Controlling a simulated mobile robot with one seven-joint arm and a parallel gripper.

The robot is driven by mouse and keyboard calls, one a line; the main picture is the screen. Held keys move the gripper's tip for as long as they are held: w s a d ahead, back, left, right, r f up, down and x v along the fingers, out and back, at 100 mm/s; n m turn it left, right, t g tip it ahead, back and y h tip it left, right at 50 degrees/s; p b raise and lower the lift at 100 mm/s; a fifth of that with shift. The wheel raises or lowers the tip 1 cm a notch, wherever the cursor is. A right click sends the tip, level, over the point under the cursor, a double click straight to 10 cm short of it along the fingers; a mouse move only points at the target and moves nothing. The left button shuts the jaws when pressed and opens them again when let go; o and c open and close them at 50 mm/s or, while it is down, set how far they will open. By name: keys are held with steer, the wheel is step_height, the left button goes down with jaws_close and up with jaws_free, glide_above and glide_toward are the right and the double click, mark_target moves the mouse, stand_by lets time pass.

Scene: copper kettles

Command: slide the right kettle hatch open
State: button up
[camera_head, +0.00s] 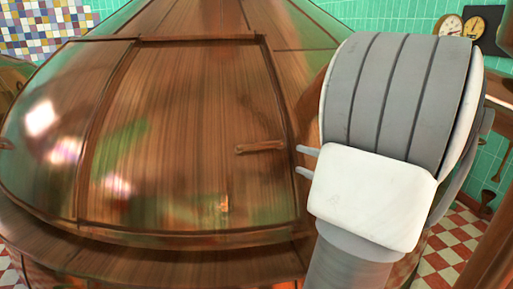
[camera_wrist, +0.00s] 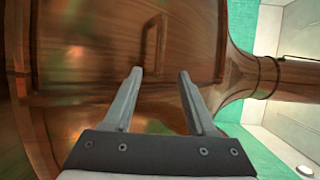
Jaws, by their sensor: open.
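The copper kettle (camera_head: 40,190) fills the left and middle of the head view. Its hatch (camera_head: 180,120) is a broad copper panel within a raised frame, and no opening shows. A short copper bar handle (camera_head: 261,147) lies near the hatch's right edge. My gripper (camera_head: 301,161) is just right of the handle, its two thin fingertips pointing left towards it, apart from it in this view. In the wrist view my gripper (camera_wrist: 160,73) is open and empty, and the handle (camera_wrist: 151,46) shows beyond the fingertips, roughly between them. My wrist hides the area right of the hatch.
A copper pipe (camera_wrist: 268,75) runs off the kettle to the right in the wrist view. Round gauges (camera_head: 460,25) hang on the green tiled wall at the back right. Red and white checkered floor (camera_head: 445,250) shows at lower right.

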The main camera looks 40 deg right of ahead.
mark_target(265, 146)
steer(key=w, duration=0.5)
steer(key=w+d+f, duration=0.1)
steer(key=w, duration=0.5)
steer(key=w+f, duration=0.1)
steer(key=w, duration=0.5)
steer(key=shift+d+f+b, duration=0.1)
steer(key=shift+d+b, duration=0.25)
steer(key=shift+c, duration=0.4)
jaws_close()
